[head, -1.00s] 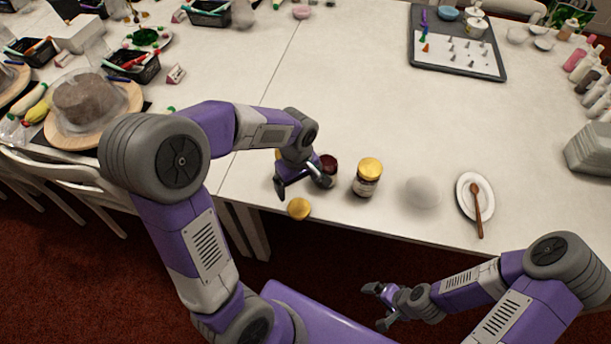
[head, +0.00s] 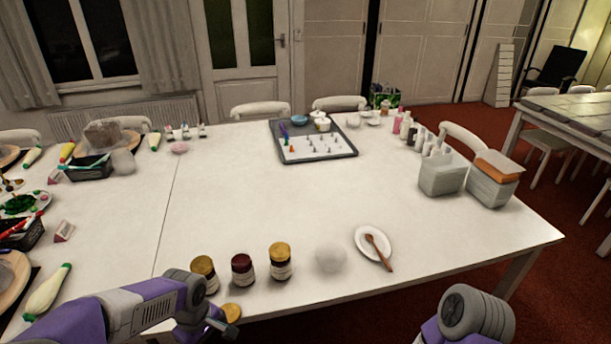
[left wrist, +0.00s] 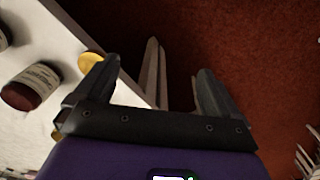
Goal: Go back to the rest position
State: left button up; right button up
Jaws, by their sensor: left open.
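My left gripper (head: 214,328) is low at the table's front edge in the head view, partly cut off by the frame. In the left wrist view its two fingers (left wrist: 152,85) are spread with nothing between them, over the red floor just off the table edge. A loose gold lid (head: 231,312) lies at the table edge beside it. It also shows by the left finger in the wrist view (left wrist: 90,61). My right arm shows only as a purple and grey link at the bottom right; its gripper is out of view.
A gold-lidded jar (head: 204,273), a dark red-topped jar (head: 243,271) and another gold-lidded jar (head: 280,262) stand near the front edge. The table's middle is clear.

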pick_arm(q)
jog(key=s+d+f+m+h, duration=0.1)
jog(key=s+d+f+m, duration=0.2)
jog(key=f, duration=0.5)
jog(key=s+d+f+m+h, duration=0.1)
jog(key=s+d+f+m, duration=0.2)
jog(key=f, duration=0.6)
jog(key=s+d+f+m+h, duration=0.2)
jog(key=s+d+f+m, duration=0.1)
jog(key=d+f, duration=0.3)
notch_tip(320, 180, down, 3)
jog(key=shift+s+d+r+t, duration=0.2)
jog(key=shift+s+d+t, duration=0.15)
jog(key=shift+s, duration=0.3)
